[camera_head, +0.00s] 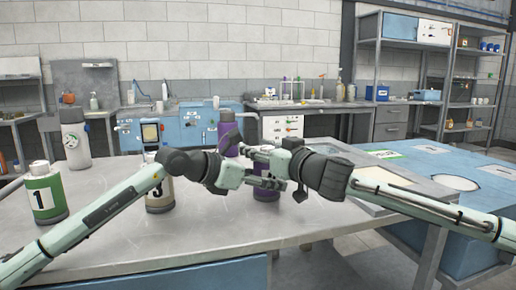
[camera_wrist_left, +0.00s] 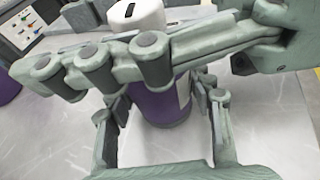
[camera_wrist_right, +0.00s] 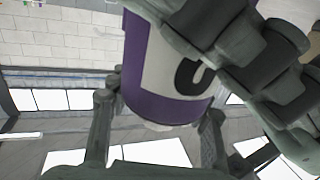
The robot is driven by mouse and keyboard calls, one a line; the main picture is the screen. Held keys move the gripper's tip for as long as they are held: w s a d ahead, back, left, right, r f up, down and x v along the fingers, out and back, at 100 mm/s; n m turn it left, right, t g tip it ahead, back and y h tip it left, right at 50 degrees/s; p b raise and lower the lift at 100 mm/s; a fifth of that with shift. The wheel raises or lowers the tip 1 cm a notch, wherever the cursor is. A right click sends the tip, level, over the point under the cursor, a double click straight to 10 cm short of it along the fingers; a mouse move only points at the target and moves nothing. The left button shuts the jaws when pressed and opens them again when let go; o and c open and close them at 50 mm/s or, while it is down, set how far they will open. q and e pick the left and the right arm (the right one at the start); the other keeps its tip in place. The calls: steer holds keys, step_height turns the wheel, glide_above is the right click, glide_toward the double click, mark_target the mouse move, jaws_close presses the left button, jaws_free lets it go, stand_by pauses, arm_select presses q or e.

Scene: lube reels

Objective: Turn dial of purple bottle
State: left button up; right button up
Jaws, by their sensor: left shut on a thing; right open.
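The purple bottle (camera_head: 266,212) stands on the grey table, mostly hidden behind my two grippers in the head view. In the left wrist view its purple body (camera_wrist_left: 165,108) stands below a white dial cap (camera_wrist_left: 137,16) with a black mark. My left gripper (camera_head: 264,180) is shut on the bottle's body, one finger on each side. My right gripper (camera_head: 254,158) is open by the upper part of the bottle, and its links cross in front of the cap in the left wrist view. The right wrist view shows the bottle's white label (camera_wrist_right: 178,65), partly covered by gripper links.
A green bottle (camera_head: 45,196) marked 1 and a white bottle (camera_head: 160,192) marked 3 stand on the left of the table. A white canister (camera_head: 75,138) and another purple container (camera_head: 229,133) stand further back. A blue bench (camera_head: 455,225) adjoins on the right.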

steer(key=shift+c, duration=0.4)
jaws_close()
steer(key=shift+f+n+g+y, duration=0.1)
steer(key=shift+n+g+y, duration=0.2)
steer(key=shift+y, duration=0.1)
steer(key=s+n+g+y, duration=0.1)
steer(key=n+g+y, duration=0.1)
steer(key=n+g, duration=0.2)
steer(key=s+a+n+g+y, duration=0.1)
steer(key=n+g+y, duration=0.1)
steer(key=n+g, duration=0.2)
steer(key=s+n+g+y, duration=0.1)
steer(key=n+g, duration=0.3)
steer(key=g, duration=0.4)
steer(key=shift+s+a+r+g+y, duration=0.25)
steer(key=shift+g+y, duration=0.15)
steer(key=shift+y, duration=0.3)
steer(key=shift+f, duration=0.1)
